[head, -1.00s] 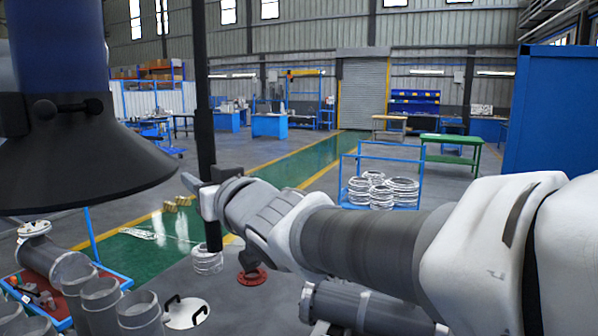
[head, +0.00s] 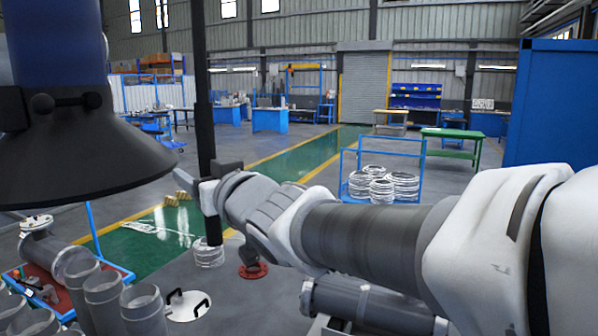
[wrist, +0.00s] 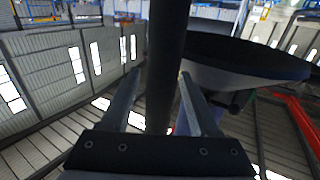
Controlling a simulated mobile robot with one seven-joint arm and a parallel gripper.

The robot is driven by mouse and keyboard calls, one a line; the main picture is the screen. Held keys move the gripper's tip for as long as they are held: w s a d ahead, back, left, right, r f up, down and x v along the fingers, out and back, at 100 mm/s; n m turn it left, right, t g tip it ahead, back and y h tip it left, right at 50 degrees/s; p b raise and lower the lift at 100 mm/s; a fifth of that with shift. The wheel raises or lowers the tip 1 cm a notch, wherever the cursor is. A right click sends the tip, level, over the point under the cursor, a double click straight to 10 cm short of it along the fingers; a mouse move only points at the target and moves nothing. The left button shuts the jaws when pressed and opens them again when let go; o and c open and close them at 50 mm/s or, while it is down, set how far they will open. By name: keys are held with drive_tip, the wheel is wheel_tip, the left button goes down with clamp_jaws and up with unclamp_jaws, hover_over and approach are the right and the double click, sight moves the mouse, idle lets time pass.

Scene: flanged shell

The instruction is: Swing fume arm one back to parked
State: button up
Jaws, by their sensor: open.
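A fume extraction hood (head: 75,160), wide, dark and cone-shaped under a blue duct, hangs at the upper left of the head view. It also shows at the right of the wrist view (wrist: 245,62). A thick black upright bar (head: 202,80) hangs beside it; whether the two are joined is hidden. My gripper (head: 210,182) is at the lower part of this bar. In the wrist view, the bar (wrist: 166,60) stands between the two fingers of my open gripper (wrist: 160,78), with gaps visible at both sides. I cannot tell whether either finger touches it.
Several grey flanged pipes (head: 103,300) stand at the lower left near a red-topped blue cart (head: 115,272). A blue trolley (head: 345,170) with white ring stacks stands beyond my arm. A green table (head: 450,135) and blue cabinet (head: 560,105) are at right.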

drive_tip(key=shift+d, duration=0.1)
drive_tip(key=p+v, duration=0.1)
drive_tip(key=v, duration=1.6)
drive_tip(key=shift+s+p, duration=0.15)
drive_tip(key=shift+p, duration=0.2)
